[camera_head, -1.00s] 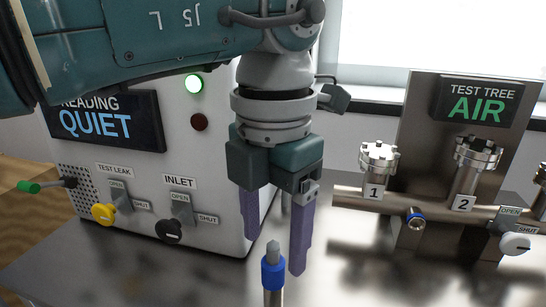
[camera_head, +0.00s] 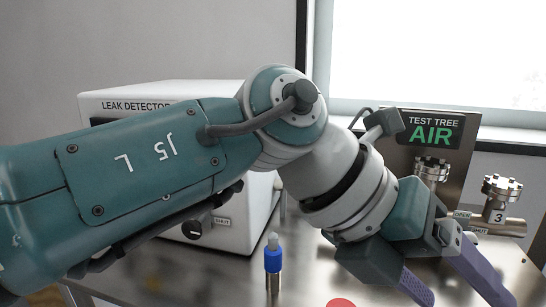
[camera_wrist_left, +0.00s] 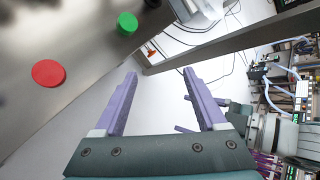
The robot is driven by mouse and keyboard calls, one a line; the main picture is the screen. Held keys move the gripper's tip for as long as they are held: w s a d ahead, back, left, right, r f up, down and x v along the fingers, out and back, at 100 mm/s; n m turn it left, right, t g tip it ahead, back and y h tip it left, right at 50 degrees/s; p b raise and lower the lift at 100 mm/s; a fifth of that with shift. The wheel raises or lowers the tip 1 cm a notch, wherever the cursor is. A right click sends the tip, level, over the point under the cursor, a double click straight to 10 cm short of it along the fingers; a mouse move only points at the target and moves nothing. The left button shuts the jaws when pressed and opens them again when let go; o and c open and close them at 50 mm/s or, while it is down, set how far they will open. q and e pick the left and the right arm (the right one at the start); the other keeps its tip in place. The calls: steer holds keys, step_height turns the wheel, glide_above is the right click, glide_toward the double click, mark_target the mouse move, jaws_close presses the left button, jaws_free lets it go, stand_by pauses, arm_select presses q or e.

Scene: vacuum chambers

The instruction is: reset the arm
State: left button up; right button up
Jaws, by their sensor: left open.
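My left arm comes in from the left in the head view and bends down to the right. My left gripper (camera_head: 462,284) is open and empty, with purple fingers pointing down and right, their tips near the bottom edge. In the left wrist view, my left gripper (camera_wrist_left: 160,84) shows both fingers apart with nothing between them. Behind its right finger, a teal block with a purple piece appears to be my right gripper (camera_wrist_left: 238,116); its jaws are mostly hidden.
The blue-collared metal probe (camera_head: 273,258) stands upright on the steel bench. A red disc (camera_head: 340,302) lies nearby; a green disc (camera_wrist_left: 127,24) shows in the wrist view. The test tree sign (camera_head: 432,131) reads AIR. The arm partly hides the leak detector (camera_head: 180,92).

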arm_select(q)
step_height(320, 180, up, 18)
steer(key=w+d+n+t+h+p, duration=0.2)
steer(key=w+n+t+h+p, duration=0.15)
steer(key=n+t+h, duration=0.4)
steer(key=w+a+r+n+t+y+p, duration=0.1)
steer(key=w+a+r+n+t+y, duration=0.15)
steer(key=a+n+t, duration=0.35)
steer(key=w+a+r+n+t+y+p, duration=0.1)
steer(key=w+a+r+n+t+p, duration=0.15)
steer(key=a+n+t, duration=0.45)
steer(key=w+a+f+n+g+y+p, duration=0.15)
steer(key=a+f+n+y, duration=0.35)
steer(key=a+n+y, duration=0.75)
steer(key=s+a+f+n+g+y+p, duration=0.2)
steer(key=s+a+f+n+g, duration=0.3)
steer(key=s+a+f+n, duration=0.25)
steer(key=s+a+f+n+g+h+p, duration=0.1)
steer(key=s+f+g+p, duration=0.3)
steer(key=s, duration=0.6)
steer(key=s+a+f+n+g, duration=0.1)
steer(key=s+a+g, duration=0.1)
steer(key=s+g, duration=0.55)
step_height(320, 180, up, 37)
steer(key=t+p, duration=0.2)
steer(key=p, duration=3.5)
steer(key=shift+s+d+r, duration=0.15)
steer(key=shift+s+d, duration=0.05)
steer(key=shift+s, duration=0.1)
